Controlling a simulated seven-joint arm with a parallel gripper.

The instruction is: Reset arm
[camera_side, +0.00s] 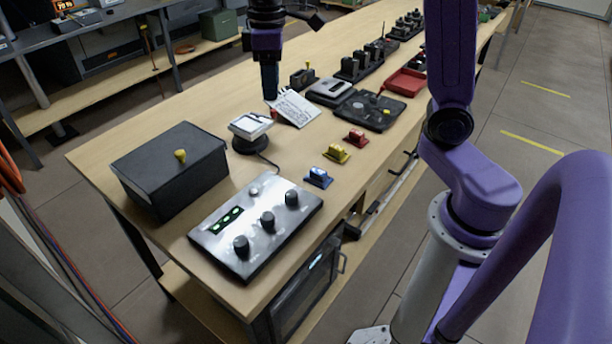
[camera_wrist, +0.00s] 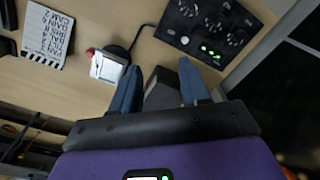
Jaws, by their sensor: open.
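My gripper (camera_side: 270,82) hangs over the wooden table in the side view, pointing down, well above the tabletop. In the wrist view its two blue fingers (camera_wrist: 158,90) are spread apart. Nothing is held between them. Part of the black box (camera_wrist: 162,92) shows beyond and between the fingers there, below them. In the side view the arm's purple links rise at the right and the gripper comes in from the top.
The table (camera_side: 230,105) carries a black box (camera_side: 168,168) with a yellow knob, a silver control panel (camera_side: 235,208) with dark knobs, a white-topped stand (camera_side: 250,128), and a lettered card (camera_side: 294,108). Blue (camera_side: 318,177), yellow (camera_side: 337,153) and red (camera_side: 356,137) blocks line the near edge.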

